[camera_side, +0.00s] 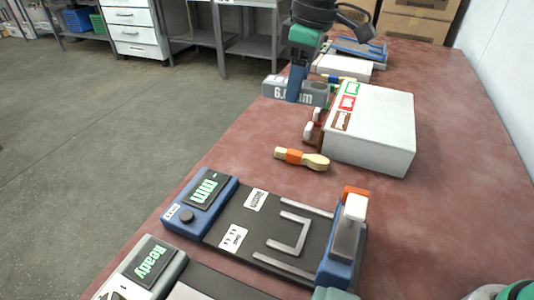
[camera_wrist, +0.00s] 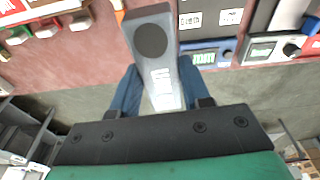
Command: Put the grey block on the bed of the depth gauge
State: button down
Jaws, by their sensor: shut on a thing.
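My gripper (camera_side: 296,92) is shut on the grey block (camera_side: 314,97), at the far end of the table in the side view. The block is long and marked "6.0 mm", its text partly covered by a blue finger. In the wrist view the block (camera_wrist: 152,52) sits between the blue fingers of my gripper (camera_wrist: 157,92), and a dark round spot shows near its far end. The depth gauge (camera_side: 213,225) is in the side view's lower middle, with a "mm" display, a dark bed with grey U-shaped rails and a white-topped blue post. The block is well apart from it.
A white box (camera_side: 378,140) with coloured labels stands just right of the gripper. A second device (camera_side: 150,262) reading "Ready" stands nearer the camera. The table's left edge is close to the block.

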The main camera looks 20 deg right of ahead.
send_over(261, 224)
jog(key=shift+m, duration=0.3)
jog(key=f, duration=1.4)
jog(key=shift+s+d, duration=0.15)
jog(key=shift+d, duration=0.05)
jog(key=shift+f, duration=2.2)
jog(key=shift+f, duration=0.1)
jog(key=shift+c, duration=2.1)
grip_release()
